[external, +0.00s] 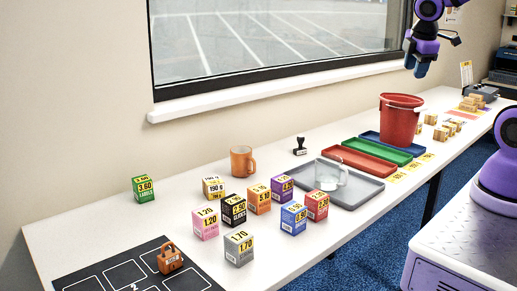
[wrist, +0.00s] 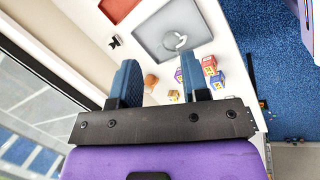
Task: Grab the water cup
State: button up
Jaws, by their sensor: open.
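A clear glass cup (external: 329,174), which looks like the water cup, stands on the grey tray (external: 362,196) on the long white table. In the wrist view the cup (wrist: 175,41) shows on the same grey tray, beyond the fingertips and a little right of the gap. I cannot tell if it holds water. My gripper (external: 415,66) is high above the far part of the table, well apart from the cup. In the wrist view its two blue fingers (wrist: 155,72) are spread with nothing between them.
An orange mug (external: 241,162) and several coloured price boxes (external: 234,209) stand left of the tray. A red bucket (external: 399,120) stands by the green tray (external: 375,150) and red tray (external: 352,157). A black stamp (external: 299,147) stands behind. The window (external: 270,40) is along the wall.

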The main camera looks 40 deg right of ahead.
jog(key=w+a+f+n+g, duration=0.25)
jog(key=w+f+n, duration=0.55)
jog(key=f+n, duration=0.4)
jog(key=n+y, duration=0.4)
jog(key=n, duration=1)
send_near(346, 171)
jog(key=shift+g, duration=0.25)
jog(key=shift+w+a+f, duration=0.1)
jog(key=shift+f, duration=1.65)
jog(key=shift+w+a+f, duration=0.1)
jog(key=shift+a+f, duration=0.05)
jog(key=shift+f, duration=1.55)
jog(key=shift+w+a+f, duration=0.1)
jog(key=shift+f, duration=1.65)
grip_shut()
